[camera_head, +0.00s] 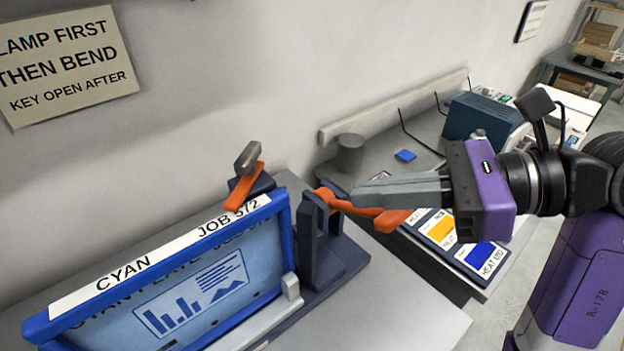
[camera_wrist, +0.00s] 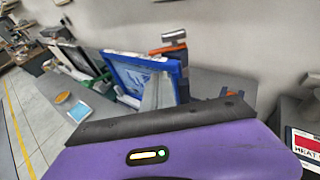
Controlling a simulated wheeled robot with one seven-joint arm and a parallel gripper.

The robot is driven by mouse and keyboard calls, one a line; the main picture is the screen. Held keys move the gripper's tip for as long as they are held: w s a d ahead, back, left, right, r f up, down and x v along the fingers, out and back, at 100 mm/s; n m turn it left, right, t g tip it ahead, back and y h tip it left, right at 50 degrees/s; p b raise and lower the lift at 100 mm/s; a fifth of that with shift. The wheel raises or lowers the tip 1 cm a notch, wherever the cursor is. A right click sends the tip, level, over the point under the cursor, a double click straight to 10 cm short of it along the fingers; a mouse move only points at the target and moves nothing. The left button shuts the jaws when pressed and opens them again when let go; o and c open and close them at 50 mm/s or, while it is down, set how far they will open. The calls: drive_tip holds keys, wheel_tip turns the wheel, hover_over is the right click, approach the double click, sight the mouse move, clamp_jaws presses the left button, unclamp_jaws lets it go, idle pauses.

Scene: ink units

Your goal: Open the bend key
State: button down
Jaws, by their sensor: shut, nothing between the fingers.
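A long orange lever (camera_head: 390,219) is pivoted on a dark blue bracket (camera_head: 322,250) at the right end of the blue-framed plate. It points right and ends in a thicker grip. A second orange lever (camera_head: 245,187) with a grey knob stands behind the plate's top edge. No label shows which lever is the bend key. My gripper (camera_head: 357,195) is shut and empty, its grey fingers pointing left just above the long lever; I cannot tell whether they touch it. In the wrist view the second lever (camera_wrist: 170,49) stands behind the blue frame, and the long lever is mostly hidden.
A wall sign (camera_head: 62,65) mentions bending and a key. A second bench behind holds a grey cylinder (camera_head: 350,153), a dark box (camera_head: 483,120) and colour cards (camera_head: 440,228).

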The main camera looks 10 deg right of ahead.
sight(245, 195)
drive_tip(key=p+x, duration=0.1)
drive_tip(key=x, duration=0.3)
drive_tip(key=r+p+x, duration=0.1)
drive_tip(key=x, duration=0.4)
drive_tip(key=p+x, duration=0.1)
drive_tip(key=x, duration=0.3)
drive_tip(key=shift+w+a+r, duration=0.1)
drive_tip(key=shift+w+a, duration=0.05)
drive_tip(key=shift+a, duration=0.3)
